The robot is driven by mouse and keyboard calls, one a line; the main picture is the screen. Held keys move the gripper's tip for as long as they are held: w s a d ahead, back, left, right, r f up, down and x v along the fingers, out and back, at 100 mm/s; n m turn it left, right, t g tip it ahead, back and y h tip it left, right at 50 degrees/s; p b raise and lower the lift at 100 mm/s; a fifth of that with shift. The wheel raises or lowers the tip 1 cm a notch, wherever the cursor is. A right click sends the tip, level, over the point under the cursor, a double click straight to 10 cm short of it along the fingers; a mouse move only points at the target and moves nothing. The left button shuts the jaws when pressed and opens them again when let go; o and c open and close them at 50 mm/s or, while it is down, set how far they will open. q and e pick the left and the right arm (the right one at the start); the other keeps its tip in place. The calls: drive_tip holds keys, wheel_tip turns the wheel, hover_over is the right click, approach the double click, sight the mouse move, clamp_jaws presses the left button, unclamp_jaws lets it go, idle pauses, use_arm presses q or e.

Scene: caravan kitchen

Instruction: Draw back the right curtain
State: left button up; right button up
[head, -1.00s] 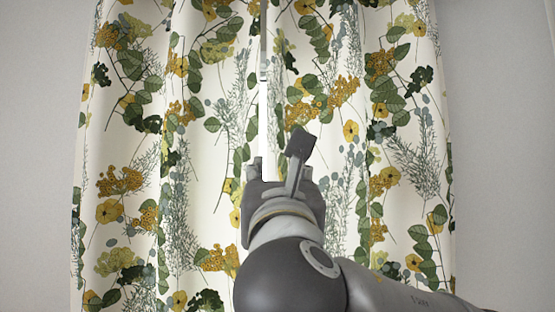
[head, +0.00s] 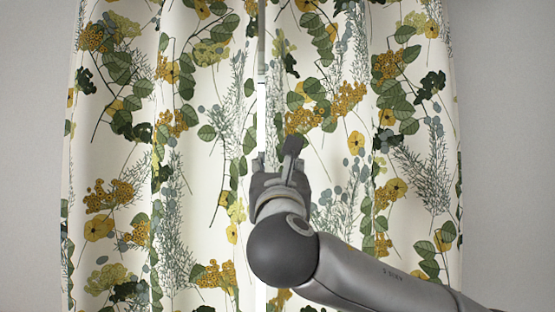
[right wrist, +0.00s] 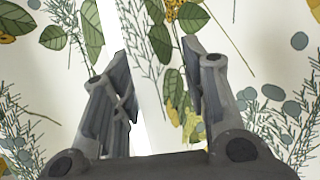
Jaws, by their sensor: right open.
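The right curtain (head: 405,130) hangs closed, white with green leaves and yellow flowers. The left curtain (head: 150,120) hangs beside it, with a narrow bright gap (head: 261,120) between them. My right gripper (head: 279,158) is in front of the gap, near the right curtain's inner edge, pointing at the cloth. In the right wrist view its two fingers (right wrist: 158,75) are apart, with the gap and the right curtain's inner edge (right wrist: 170,60) showing between them. Whether the fingers touch the cloth I cannot tell. My left gripper is not in view.
Plain grey wall (head: 510,150) lies to the right of the curtains, and more wall (head: 30,150) to the left. No other objects show around the curtains.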

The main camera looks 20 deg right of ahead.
drive_tip(key=shift+r, duration=0.1)
drive_tip(key=c, duration=0.3)
clamp_jaws()
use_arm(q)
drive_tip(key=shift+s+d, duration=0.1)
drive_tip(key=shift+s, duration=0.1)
